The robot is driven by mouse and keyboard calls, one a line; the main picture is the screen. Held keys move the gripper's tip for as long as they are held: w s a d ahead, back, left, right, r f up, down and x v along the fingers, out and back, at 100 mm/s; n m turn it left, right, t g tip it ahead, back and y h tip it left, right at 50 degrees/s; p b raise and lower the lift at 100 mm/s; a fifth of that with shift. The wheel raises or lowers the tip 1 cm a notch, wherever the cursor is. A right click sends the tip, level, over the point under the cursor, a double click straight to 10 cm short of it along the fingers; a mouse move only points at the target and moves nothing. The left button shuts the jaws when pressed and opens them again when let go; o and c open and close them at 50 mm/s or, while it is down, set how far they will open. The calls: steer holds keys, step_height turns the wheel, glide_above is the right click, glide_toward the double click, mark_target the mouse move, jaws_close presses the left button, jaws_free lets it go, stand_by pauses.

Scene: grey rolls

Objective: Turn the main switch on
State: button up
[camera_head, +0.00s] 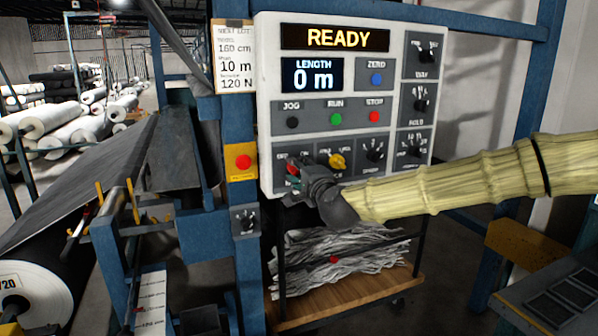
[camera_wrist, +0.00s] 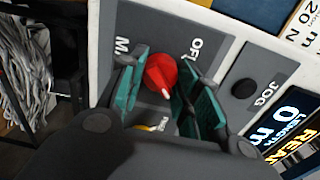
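The main switch (camera_wrist: 160,74) is a red knob with a white mark, on the grey control panel. In the wrist view its mark points down and slightly right, away from the OFF label above right of it. My gripper (camera_wrist: 160,88) straddles the knob, one green-padded finger on each side and close to it. I cannot tell whether both pads touch it. In the head view my gripper (camera_head: 298,172) is at the panel's lower left and hides most of the switch. The display (camera_head: 335,38) is lit and reads READY.
A yellow knob (camera_head: 337,161) sits just right of the switch, with black knobs (camera_head: 374,150) beyond. JOG, RUN and STOP buttons (camera_head: 335,118) are above. A yellow box with a red button (camera_head: 243,162) is close at left. A cart with shredded material (camera_head: 340,258) stands below.

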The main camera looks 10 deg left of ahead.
steer(key=o, duration=0.4)
steer(key=v, duration=1.2)
steer(key=shift+f, duration=0.15)
